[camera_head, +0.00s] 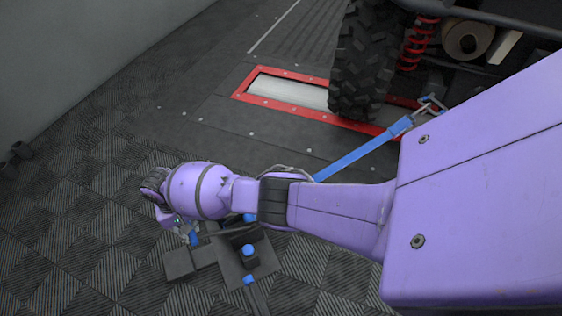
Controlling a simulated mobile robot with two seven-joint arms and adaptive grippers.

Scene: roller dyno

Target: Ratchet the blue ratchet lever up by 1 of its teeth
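A blue strap (362,155) runs from a hook by the vehicle's wheel down behind my arm toward a dark ratchet assembly (238,268) on the floor. Blue parts show on this assembly. A small blue piece (193,238) beside my gripper may be the ratchet lever, but most of it is hidden. My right arm comes in from the right and crosses above the ratchet. My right gripper (174,222) points down at the left of the ratchet, close to the blue piece. Its fingers are mostly hidden, so I cannot tell whether they are open or touch it. My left gripper is not in view.
A vehicle tyre (362,60) stands at a red-framed roller (290,90) at the top. A grey wall (60,50) rises at the upper left, with small dark objects (18,152) near its base. The tiled floor (90,220) at left is clear.

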